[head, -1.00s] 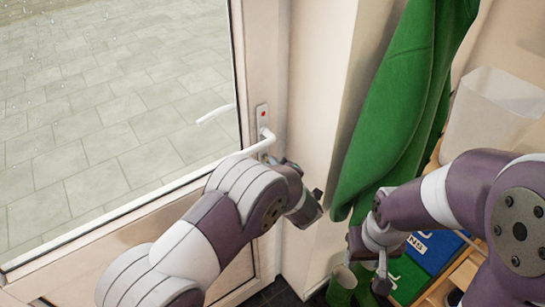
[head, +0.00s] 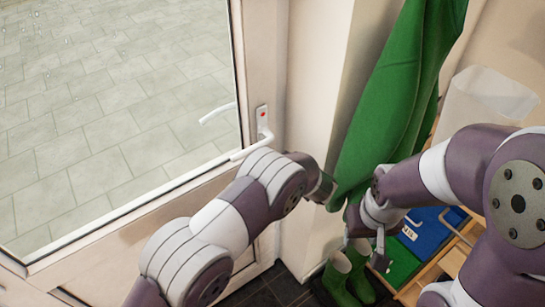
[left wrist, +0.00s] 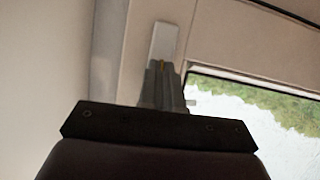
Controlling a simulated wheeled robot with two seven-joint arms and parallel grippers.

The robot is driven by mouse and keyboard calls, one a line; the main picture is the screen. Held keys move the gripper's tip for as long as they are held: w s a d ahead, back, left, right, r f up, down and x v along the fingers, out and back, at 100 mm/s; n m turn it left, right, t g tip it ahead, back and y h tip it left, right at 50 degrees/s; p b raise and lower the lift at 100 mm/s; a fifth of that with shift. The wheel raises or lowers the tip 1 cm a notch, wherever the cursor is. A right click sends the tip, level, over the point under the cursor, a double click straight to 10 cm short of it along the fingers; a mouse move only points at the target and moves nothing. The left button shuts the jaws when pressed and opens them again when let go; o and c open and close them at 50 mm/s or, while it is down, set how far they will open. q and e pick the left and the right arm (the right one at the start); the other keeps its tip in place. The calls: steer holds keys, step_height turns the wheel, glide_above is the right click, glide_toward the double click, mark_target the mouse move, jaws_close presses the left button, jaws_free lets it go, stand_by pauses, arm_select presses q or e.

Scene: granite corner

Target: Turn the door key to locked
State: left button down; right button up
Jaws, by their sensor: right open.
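The white door handle (head: 252,146) and its narrow plate with a red dot (head: 262,116) show in the head view. The key is not visible there; my left arm covers the area below the handle. In the left wrist view, my left gripper (left wrist: 162,72) points at a pale plate (left wrist: 165,40) on the door. A small brass-coloured bit, perhaps the key (left wrist: 162,65), shows at its fingertips. The fingers are seen edge-on, so I cannot tell whether they hold it. My right gripper (head: 367,250) is open and empty, away from the door.
A green coat (head: 395,100) hangs right of the door beside the wall corner. Green boots (head: 345,278) stand on the dark floor below. Blue and green boxes (head: 428,230) and a translucent bin (head: 485,105) sit on a wooden shelf at right.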

arm_select(q)
steer(key=shift+s+f, duration=0.15)
steer(key=shift+f, duration=0.15)
stand_by(0.4)
steer(key=c, duration=1.3)
jaws_free()
steer(key=shift+r, duration=0.15)
